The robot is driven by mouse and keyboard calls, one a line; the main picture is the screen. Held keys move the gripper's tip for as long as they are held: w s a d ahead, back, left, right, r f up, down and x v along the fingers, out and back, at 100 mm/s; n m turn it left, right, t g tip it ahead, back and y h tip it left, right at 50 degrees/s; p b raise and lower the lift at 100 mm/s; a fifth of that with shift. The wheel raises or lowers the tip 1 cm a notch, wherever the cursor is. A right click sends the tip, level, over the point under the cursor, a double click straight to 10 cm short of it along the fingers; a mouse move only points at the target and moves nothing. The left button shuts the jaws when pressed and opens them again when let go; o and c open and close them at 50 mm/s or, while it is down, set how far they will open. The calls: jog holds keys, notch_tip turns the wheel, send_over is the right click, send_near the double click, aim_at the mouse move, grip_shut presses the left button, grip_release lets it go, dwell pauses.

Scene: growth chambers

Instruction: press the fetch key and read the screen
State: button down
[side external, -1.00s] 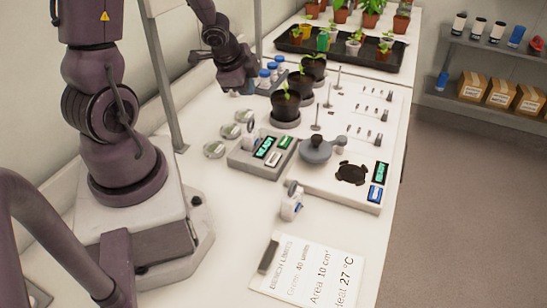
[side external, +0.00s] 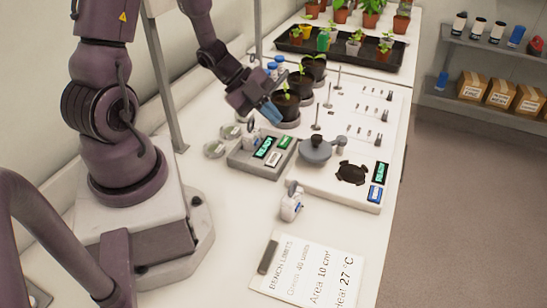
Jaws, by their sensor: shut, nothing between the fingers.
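A grey console (side external: 243,161) on the bench has a dark screen (side external: 264,147) with green lettering, apparently "READY". Beside the screen are a green key (side external: 285,142) and a pale key (side external: 272,159). Their labels are too small to read, so I cannot tell which is the fetch key. The white board to the right has another green-lit screen (side external: 381,172) and a blue key (side external: 376,193). My gripper (side external: 273,114) is shut and empty, tilted downward above the bench behind the console, by the dark pots. It appears apart from the keys.
Dark potted seedlings (side external: 285,107) stand close to my gripper. Thin upright pins (side external: 316,118) and a grey round-topped device (side external: 315,152) stand to the right. A small white bottle (side external: 291,204) and a limits card (side external: 310,272) are in front.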

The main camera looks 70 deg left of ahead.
aim_at(272, 159)
jog(key=shift+f, duration=4.4)
jog(key=shift+f, duration=0.4)
jog(key=shift+f, duration=0.35)
jog(key=shift+r, duration=0.8)
jog(key=shift+r, duration=2.5)
